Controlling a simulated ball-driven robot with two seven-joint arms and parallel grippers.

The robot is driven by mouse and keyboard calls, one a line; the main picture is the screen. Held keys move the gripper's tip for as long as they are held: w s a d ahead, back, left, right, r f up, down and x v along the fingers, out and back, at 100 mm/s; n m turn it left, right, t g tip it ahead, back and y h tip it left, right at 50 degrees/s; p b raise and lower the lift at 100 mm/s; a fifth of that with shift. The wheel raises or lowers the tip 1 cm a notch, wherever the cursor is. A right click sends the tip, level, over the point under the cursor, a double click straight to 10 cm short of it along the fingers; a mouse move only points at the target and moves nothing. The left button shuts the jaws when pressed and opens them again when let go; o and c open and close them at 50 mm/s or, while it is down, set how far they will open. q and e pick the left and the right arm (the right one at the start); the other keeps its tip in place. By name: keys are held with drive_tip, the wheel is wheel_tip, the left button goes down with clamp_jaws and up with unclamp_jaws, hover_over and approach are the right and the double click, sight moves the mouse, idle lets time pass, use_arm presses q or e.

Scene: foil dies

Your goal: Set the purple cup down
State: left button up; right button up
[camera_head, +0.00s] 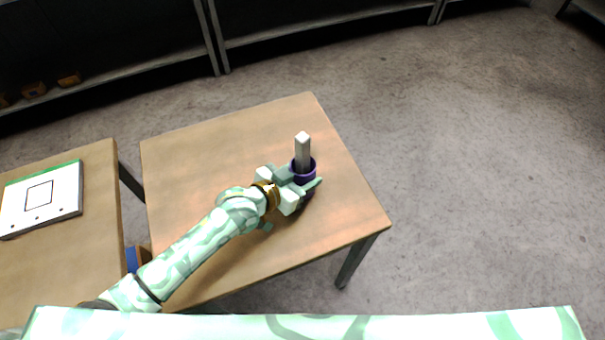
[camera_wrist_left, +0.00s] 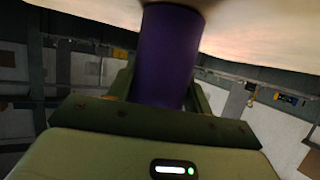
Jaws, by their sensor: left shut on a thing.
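The purple cup (camera_head: 304,175) is over the right part of the small wooden table (camera_head: 215,150) in the head view. My left gripper (camera_head: 299,183) is shut on the cup, with a finger on each side. In the left wrist view the cup (camera_wrist_left: 167,55) stands between the fingers, and the wooden surface fills the top of the picture. A dark shadow lies by the cup's end there. I cannot tell whether its base touches the table. My right gripper is out of view.
A second wooden table (camera_head: 85,240) at the left bears a white board with a green edge (camera_head: 62,203). A blue and brown thing (camera_head: 136,258) shows between the tables. Dark shelves (camera_head: 120,40) stand at the back. The tabletop around the cup is clear.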

use_arm(q)
drive_tip(key=shift+f, duration=0.1)
drive_tip(key=o, duration=1)
drive_tip(key=p+v, duration=0.3)
drive_tip(key=v, duration=0.9)
